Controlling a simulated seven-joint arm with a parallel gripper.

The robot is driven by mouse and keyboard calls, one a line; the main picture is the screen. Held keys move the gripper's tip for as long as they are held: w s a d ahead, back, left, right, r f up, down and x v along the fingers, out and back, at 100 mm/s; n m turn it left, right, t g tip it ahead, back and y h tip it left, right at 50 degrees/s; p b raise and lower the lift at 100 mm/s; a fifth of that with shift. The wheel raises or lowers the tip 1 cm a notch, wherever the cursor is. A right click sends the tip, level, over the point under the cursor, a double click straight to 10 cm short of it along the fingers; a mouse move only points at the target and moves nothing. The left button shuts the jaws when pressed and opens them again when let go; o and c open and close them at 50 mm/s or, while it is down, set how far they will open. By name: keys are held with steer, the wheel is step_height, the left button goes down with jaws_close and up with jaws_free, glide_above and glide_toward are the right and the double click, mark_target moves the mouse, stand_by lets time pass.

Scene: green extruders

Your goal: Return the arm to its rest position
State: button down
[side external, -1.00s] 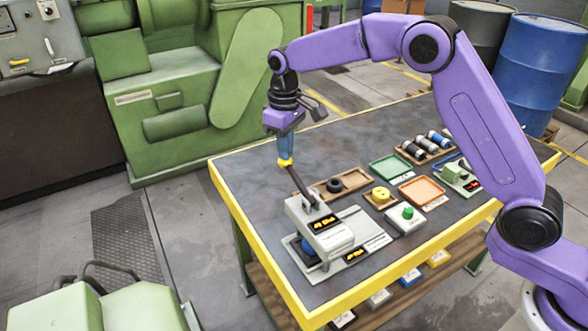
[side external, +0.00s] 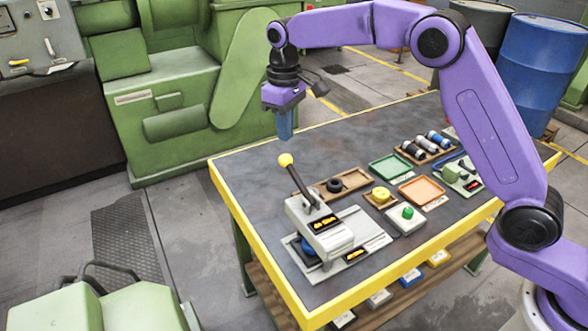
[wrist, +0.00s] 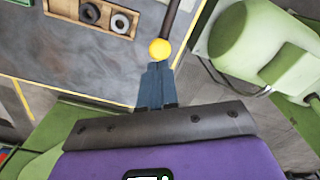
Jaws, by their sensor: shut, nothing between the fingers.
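My gripper (side external: 285,136) is above the back left part of the table, with its blue fingers pointing down. The fingers are together and empty; they also show in the wrist view (wrist: 156,78). The lever with a yellow knob (side external: 285,160) stands tilted up from the grey and white press device (side external: 318,226). In the side view the knob is a little below the fingertips with a gap between them. In the wrist view the yellow knob (wrist: 160,48) shows just past the fingertips.
The yellow-edged table (side external: 240,165) holds a wooden tray (side external: 352,181) with a black ring, a green tray (side external: 390,168), an orange tray (side external: 421,190), a green-button box (side external: 406,220) and a rack of spools (side external: 424,149). Green machinery (side external: 170,90) stands behind. Space above the table is clear.

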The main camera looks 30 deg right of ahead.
steer(key=s+d+r+n, duration=0.1)
steer(key=s+d+n, duration=0.1)
steer(key=s, duration=0.7)
steer(key=s+d+r+n, duration=0.1)
steer(key=s, duration=0.9)
steer(key=s+d+f+n, duration=0.1)
steer(key=s+d+f, duration=0.1)
steer(key=s+d, duration=0.5)
steer(key=s+d+f+n, duration=0.2)
steer(key=s+d, duration=0.4)
steer(key=s, duration=0.7)
steer(key=shift+s+d+f+n, duration=0.2)
steer(key=shift+s+d+n, duration=0.1)
steer(key=shift+s+d, duration=0.1)
